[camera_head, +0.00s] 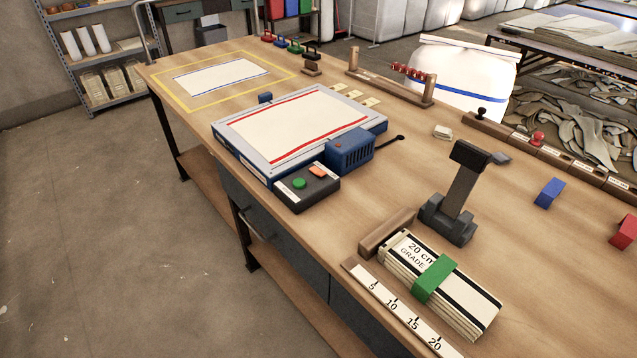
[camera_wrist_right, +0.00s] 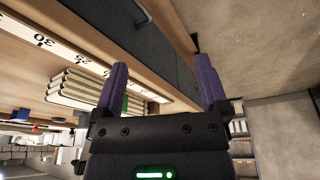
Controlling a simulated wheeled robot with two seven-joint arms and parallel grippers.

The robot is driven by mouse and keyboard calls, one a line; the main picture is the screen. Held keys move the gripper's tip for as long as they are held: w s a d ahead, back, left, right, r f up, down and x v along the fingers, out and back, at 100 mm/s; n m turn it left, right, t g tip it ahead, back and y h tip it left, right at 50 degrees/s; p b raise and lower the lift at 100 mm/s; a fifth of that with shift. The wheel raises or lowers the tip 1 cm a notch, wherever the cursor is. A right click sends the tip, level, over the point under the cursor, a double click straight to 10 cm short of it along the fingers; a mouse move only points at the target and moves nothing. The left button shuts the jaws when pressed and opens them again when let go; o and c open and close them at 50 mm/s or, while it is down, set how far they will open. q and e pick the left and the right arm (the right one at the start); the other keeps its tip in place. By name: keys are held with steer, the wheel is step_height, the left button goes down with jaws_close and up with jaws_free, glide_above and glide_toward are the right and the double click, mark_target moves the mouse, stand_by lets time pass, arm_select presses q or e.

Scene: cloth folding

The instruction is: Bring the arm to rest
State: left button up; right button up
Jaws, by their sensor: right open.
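My right gripper (camera_wrist_right: 161,63) shows in the right wrist view, its two purple fingers spread apart with nothing between them. It is beside the front of the workbench, near the ruler strip (camera_wrist_right: 75,45). A stack of folded cloth (camera_wrist_right: 85,90) lies beyond the left finger. Neither of my arms shows in the head view. There, the stack of folded cloth (camera_head: 470,300) with a green band (camera_head: 435,279) lies on the workbench (camera_head: 395,190), beside the ruler strip (camera_head: 400,310). My left gripper is in neither view.
A blue-framed plate (camera_head: 240,130) carries a white cloth with red stripes (camera_head: 295,125). A control box (camera_head: 305,188) and a dark upright stand (camera_head: 460,190) are on the bench. A striped white cloth (camera_head: 220,76) lies inside a yellow outline. The floor at left (camera_head: 90,220) is clear.

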steer(key=s+d+f+m+g, duration=0.1)
steer(key=s+f, duration=0.2)
steer(key=f, duration=0.7)
steer(key=s+d+f+g, duration=0.1)
steer(key=s+f, duration=0.1)
steer(key=f, duration=0.7)
steer(key=s+d+f+h, duration=0.1)
steer(key=s+d+f, duration=0.1)
steer(key=s+f, duration=0.7)
steer(key=s, duration=0.3)
steer(key=shift+s+d+f+g, duration=0.15)
steer(key=shift+s+d+g, duration=0.1)
steer(key=shift+s+g, duration=0.15)
